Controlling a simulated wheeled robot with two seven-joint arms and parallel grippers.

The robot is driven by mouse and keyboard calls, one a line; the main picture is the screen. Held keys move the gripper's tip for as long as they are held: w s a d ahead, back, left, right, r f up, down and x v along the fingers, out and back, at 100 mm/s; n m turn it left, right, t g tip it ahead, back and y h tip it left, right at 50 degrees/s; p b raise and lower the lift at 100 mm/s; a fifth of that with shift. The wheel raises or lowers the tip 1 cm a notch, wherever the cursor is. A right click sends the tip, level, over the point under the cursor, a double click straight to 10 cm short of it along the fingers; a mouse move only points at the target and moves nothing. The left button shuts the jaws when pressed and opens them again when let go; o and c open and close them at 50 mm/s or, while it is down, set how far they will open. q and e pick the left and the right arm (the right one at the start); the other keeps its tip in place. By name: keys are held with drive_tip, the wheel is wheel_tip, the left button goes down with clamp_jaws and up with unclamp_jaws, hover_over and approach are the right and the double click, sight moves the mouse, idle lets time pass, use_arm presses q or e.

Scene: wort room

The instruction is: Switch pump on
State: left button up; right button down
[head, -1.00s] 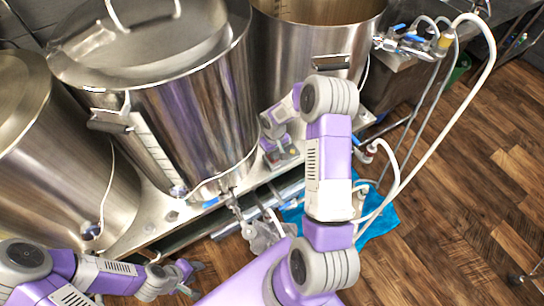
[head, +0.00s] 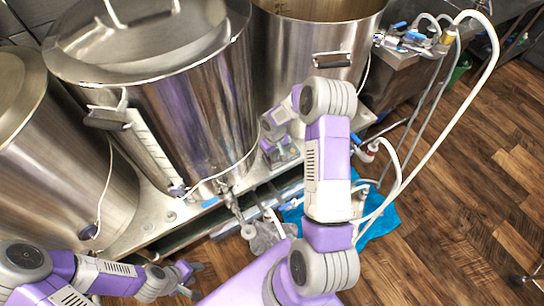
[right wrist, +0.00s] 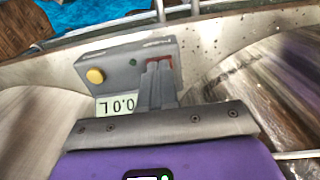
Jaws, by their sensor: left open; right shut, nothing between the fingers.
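A grey control box (right wrist: 118,66) shows in the right wrist view, with a yellow round button (right wrist: 95,76), a small dark green dot and a red switch (right wrist: 172,61). A label reading 0.0 L (right wrist: 116,106) appears upside down beside it. My right gripper (right wrist: 158,68) is shut and empty, its fingertips at the red switch and partly covering it. I cannot tell whether they touch it or which way the switch is set. In the head view, my right gripper (head: 282,155) is beside the middle kettle and hides most of the box. My left gripper (head: 190,279) is open at lower left, away from the box.
Large steel kettles (head: 195,110) stand close along a metal stand (head: 150,228). A valve and fittings (head: 262,236) sit below the middle kettle. White hoses (head: 480,75) loop at right, near a blue cloth (head: 378,222). The wooden floor (head: 460,210) at right is open.

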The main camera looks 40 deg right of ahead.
drive_tip(key=shift+r+p, duration=2.25)
drive_tip(key=shift+r, duration=0.75)
drive_tip(key=shift+f, duration=0.1)
